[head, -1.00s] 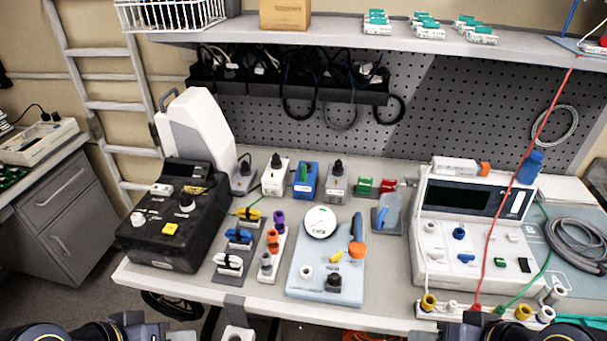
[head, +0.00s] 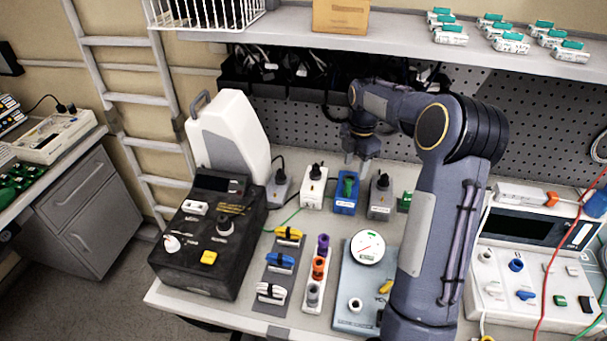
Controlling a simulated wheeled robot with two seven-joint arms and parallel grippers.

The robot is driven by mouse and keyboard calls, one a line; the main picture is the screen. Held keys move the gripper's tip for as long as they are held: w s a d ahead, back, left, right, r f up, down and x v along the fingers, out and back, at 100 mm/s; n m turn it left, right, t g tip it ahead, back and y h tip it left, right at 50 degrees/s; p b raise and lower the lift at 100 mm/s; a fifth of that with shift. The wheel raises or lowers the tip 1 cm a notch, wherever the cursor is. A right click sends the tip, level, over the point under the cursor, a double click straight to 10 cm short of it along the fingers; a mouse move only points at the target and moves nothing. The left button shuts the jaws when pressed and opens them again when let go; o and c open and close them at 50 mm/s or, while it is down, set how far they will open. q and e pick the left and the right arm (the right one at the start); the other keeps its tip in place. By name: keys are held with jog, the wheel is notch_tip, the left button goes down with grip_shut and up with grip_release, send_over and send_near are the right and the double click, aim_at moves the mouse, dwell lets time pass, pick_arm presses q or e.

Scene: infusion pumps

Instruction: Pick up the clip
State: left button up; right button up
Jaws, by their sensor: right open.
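A blue block (head: 346,195) stands at the back of the bench with a green clip-like piece (head: 347,186) upright in it. My right gripper (head: 358,166) is open just above and behind this piece, apart from it as far as I can see. Its fingers are small here and partly dark. A grey strip (head: 272,273) nearer the front holds a yellow clip (head: 289,235), a blue clip (head: 280,261) and a white clip (head: 270,292). I cannot tell which one the task means. My left gripper is out of view.
A white block (head: 313,190) and a grey block (head: 380,197) flank the blue one closely. A black console (head: 208,235) and a white device (head: 228,135) stand left. The shelf (head: 400,37) overhangs the back. My right arm hides part of the bench.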

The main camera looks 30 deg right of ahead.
aim_at(349, 181)
jog(key=shift+w+f+n, duration=0.4)
jog(key=shift+w+f, duration=0.4)
jog(key=shift+f, duration=0.05)
notch_tip(349, 181, down, 7)
jog(key=shift+a+r, duration=0.1)
jog(key=shift+c, duration=0.5)
grip_shut()
